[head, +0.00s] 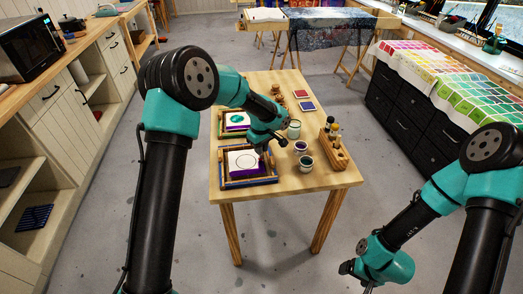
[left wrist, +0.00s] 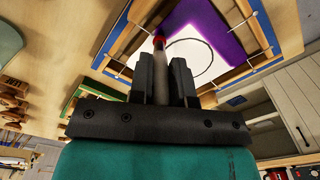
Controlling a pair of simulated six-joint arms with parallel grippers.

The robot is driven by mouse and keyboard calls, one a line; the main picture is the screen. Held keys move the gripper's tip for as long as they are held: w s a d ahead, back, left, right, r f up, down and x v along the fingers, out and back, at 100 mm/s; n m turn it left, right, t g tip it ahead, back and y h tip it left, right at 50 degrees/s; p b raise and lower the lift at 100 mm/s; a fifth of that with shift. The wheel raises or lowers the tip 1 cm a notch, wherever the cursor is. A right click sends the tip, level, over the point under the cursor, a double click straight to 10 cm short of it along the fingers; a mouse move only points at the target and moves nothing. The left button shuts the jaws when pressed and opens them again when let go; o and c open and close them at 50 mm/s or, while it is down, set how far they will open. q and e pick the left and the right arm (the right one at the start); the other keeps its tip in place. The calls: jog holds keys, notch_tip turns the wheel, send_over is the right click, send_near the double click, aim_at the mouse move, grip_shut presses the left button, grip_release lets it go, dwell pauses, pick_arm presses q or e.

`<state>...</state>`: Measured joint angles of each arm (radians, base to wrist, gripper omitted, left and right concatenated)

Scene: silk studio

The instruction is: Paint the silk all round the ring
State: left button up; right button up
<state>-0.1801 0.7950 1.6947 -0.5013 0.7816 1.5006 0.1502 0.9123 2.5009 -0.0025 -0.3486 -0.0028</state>
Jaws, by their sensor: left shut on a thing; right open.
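The near frame (head: 222,184) holds white silk (head: 236,157) with a dark ring (head: 246,170) drawn on it. Purple paint (head: 252,176) shows on the silk outside the ring, along the near side. In the left wrist view a broad purple area (left wrist: 226,40) lies outside the ring, and the silk inside it looks white. My left gripper (head: 266,147) is over the frame's far right part, shut on a brush (left wrist: 158,45) with a red band. The brush tip is near the ring's edge; whether it touches the silk is unclear. My right gripper (head: 347,268) is open and empty, low at right, away from the table.
Several paint jars (head: 306,163) stand right of the near frame. A wooden brush holder (head: 338,157) stands at the table's right edge. Red and blue squares (head: 307,106) lie farther back.

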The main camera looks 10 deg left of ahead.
pick_arm(q)
jog(key=shift+w+a, duration=0.45)
jog(key=shift+w, duration=0.5)
jog(key=shift+w+a, duration=0.4)
jog(key=shift+w, duration=0.6)
jog(key=shift+w+a, duration=0.45)
jog(key=shift+w, duration=0.5)
jog(key=shift+s+a, duration=0.8)
jog(key=shift+a, duration=1)
jog(key=shift+s+a, duration=0.75)
jog(key=shift+a, duration=1.05)
jog(key=shift+s+a, duration=0.8)
jog(key=shift+a, duration=1)
jog(key=shift+s+d, duration=0.8)
jog(key=shift+s, duration=1)
jog(key=shift+s+d, duration=0.75)
jog(key=shift+s, duration=1.05)
jog(key=shift+s+d, duration=0.8)
jog(key=shift+s, duration=1)
jog(key=shift+r, duration=2.9)
